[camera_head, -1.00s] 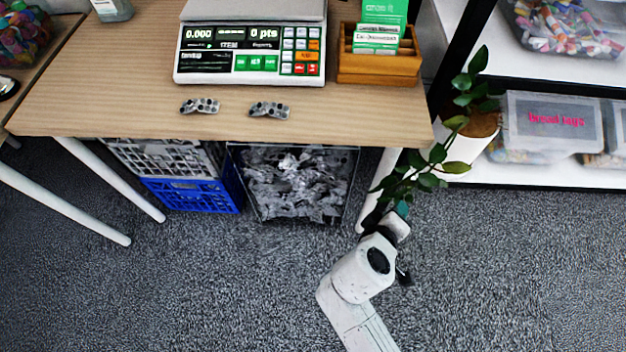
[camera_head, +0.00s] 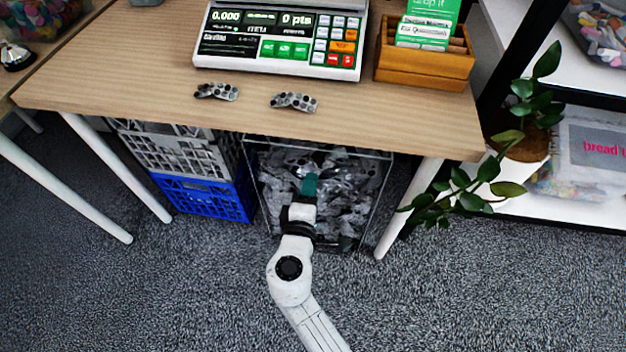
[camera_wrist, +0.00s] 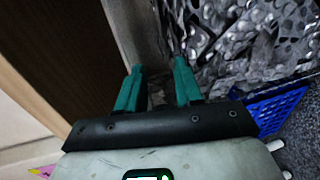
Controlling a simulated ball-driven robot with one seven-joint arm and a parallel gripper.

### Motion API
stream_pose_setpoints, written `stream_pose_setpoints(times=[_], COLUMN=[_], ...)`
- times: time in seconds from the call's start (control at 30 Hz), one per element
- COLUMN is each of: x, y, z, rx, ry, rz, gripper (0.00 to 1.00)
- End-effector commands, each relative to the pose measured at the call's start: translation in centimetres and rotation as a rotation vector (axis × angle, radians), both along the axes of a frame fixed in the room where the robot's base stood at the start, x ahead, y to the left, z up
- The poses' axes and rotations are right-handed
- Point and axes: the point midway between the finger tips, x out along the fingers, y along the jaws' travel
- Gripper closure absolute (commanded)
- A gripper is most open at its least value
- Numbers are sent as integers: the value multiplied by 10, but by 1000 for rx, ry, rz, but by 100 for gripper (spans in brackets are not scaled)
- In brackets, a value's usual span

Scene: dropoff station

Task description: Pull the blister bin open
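The blister bin (camera_head: 376,200) is a clear box full of crumpled silver blister packs (camera_head: 345,190). It stands on the carpet under the table. My gripper (camera_head: 310,184) overlaps the upper middle of the bin's front in the head view; contact cannot be told there. In the wrist view my gripper (camera_wrist: 159,64) has its two teal fingers apart, with a greyish upright strip beyond the gap. I cannot tell whether that strip is the bin's edge. The silver packs (camera_wrist: 265,40) fill the upper right of the wrist view. Nothing is seen held between the fingers.
The wooden table top (camera_head: 130,70) overhangs the bin and carries a scale (camera_head: 280,40), two blister packs and a wooden card box (camera_head: 425,65). A blue crate (camera_head: 205,195) stands left of the bin. A table leg (camera_head: 410,205) and potted plant (camera_head: 520,150) are right. Carpet in front is free.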

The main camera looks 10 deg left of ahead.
Motion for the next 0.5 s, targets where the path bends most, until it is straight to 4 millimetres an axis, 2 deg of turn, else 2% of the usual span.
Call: stream_pose_setpoints(times=[0.03,0.2,0.5], x=[9,28,37], y=[-1,-2,-2], z=[-3,-7,-7], rx=[1,1,1], ry=[0,-1,0], rz=[-2,-2,-1], gripper=[64,64,64])
